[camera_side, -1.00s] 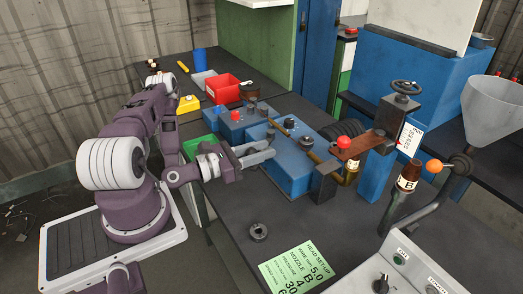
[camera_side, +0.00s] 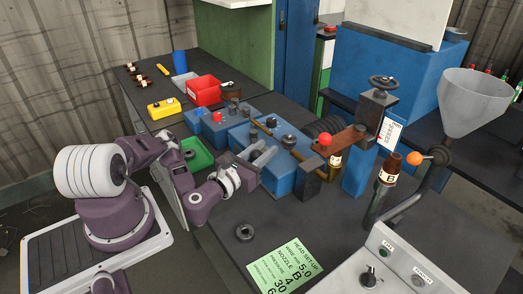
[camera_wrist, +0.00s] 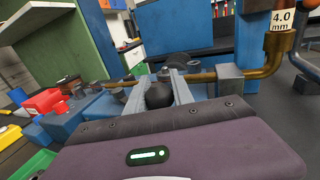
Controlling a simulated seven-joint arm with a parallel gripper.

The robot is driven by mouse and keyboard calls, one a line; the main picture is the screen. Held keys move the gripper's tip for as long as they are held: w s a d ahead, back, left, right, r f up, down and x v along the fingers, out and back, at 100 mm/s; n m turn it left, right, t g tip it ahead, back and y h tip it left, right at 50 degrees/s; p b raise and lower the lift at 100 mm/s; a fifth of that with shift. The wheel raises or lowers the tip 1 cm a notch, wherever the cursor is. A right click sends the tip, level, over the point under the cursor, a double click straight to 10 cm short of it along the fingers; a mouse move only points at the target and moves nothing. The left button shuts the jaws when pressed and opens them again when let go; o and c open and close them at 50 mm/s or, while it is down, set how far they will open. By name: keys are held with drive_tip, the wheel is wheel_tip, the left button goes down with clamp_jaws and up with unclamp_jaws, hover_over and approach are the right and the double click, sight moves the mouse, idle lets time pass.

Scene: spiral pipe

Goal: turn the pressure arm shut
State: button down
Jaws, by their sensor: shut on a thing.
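My gripper (camera_side: 268,153) reaches over the blue machine block (camera_side: 284,183) from its left side. In the wrist view its two grey fingers (camera_wrist: 158,88) close around a round black knob (camera_wrist: 159,96). The knob looks like the end of the pressure arm. The lever below the knob is hidden by my gripper, so its angle cannot be told. In the side view the knob is not clearly visible between the fingers.
A brown bar with a red knob (camera_side: 326,141) stands right of the fingers, beside a brass pipe (camera_wrist: 278,58). A green tray (camera_side: 197,154), red bin (camera_side: 204,88) and yellow box (camera_side: 164,108) lie behind. A loose dark ring (camera_side: 245,232) and green card (camera_side: 286,264) lie in front.

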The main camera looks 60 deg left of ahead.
drive_tip(key=c, duration=1.1)
unclamp_jaws()
drive_tip(key=shift+s, duration=0.1)
